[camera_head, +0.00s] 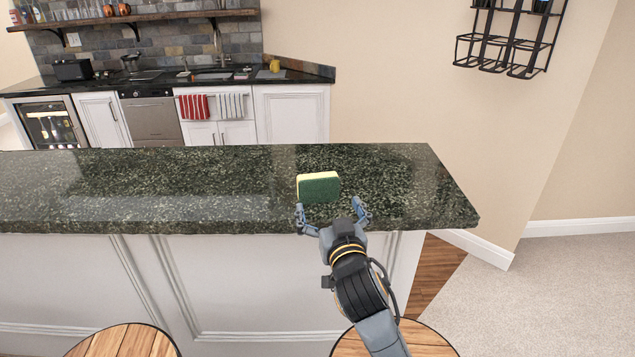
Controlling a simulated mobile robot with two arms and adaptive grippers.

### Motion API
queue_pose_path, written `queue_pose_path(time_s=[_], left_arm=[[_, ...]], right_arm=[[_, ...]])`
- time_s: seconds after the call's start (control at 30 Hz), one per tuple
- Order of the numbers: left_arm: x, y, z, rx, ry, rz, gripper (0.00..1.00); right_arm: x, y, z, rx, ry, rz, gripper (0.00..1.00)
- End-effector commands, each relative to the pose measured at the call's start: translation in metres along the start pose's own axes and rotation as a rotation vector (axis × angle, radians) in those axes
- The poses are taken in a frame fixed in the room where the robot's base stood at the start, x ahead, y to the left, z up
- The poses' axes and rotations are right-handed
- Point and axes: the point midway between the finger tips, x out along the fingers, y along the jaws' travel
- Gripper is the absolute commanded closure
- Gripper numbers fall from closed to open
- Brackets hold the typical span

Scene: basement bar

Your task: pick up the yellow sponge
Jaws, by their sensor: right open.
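The yellow sponge (318,188) has a dark green scouring face toward me and a pale yellow top edge. It stands on its side on the dark green granite counter (180,185), near the front edge. My right gripper (332,210) is open, with its fingers spread just in front of the sponge. The left fingertip is close to the sponge's lower left corner; I cannot tell whether it touches. The right fingertip is to the right of the sponge. My left gripper is not in view.
Two round wooden stool tops (125,342) (425,341) are below the counter front. The counter is clear to the left and right of the sponge. A black wire rack (508,50) hangs on the right wall. A back counter with a sink (213,75) is beyond.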

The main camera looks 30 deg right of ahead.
Motion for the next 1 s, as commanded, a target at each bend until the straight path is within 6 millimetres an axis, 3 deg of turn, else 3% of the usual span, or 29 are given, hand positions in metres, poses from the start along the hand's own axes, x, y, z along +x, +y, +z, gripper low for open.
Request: queue_pose_path(time_s=[0.1, 0.17, 0.37, 0.5, 0.73, 1.0], left_arm=[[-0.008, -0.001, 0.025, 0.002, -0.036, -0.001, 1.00], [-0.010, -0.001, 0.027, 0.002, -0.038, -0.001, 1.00], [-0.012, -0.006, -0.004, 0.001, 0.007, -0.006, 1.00], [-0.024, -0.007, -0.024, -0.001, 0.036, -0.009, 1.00], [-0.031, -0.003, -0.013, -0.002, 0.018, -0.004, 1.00], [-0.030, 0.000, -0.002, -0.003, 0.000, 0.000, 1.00]], right_arm=[[0.023, 0.000, -0.002, -0.002, -0.001, 0.001, 0.00], [0.031, 0.000, -0.001, -0.001, -0.001, 0.001, 0.00], [0.044, 0.000, -0.001, -0.001, -0.003, 0.001, 0.00], [0.063, -0.002, -0.005, -0.001, -0.004, 0.001, 0.00], [0.090, -0.002, -0.003, 0.000, -0.003, 0.001, 0.00], [0.092, -0.003, -0.001, 0.000, -0.003, 0.000, 0.00]])
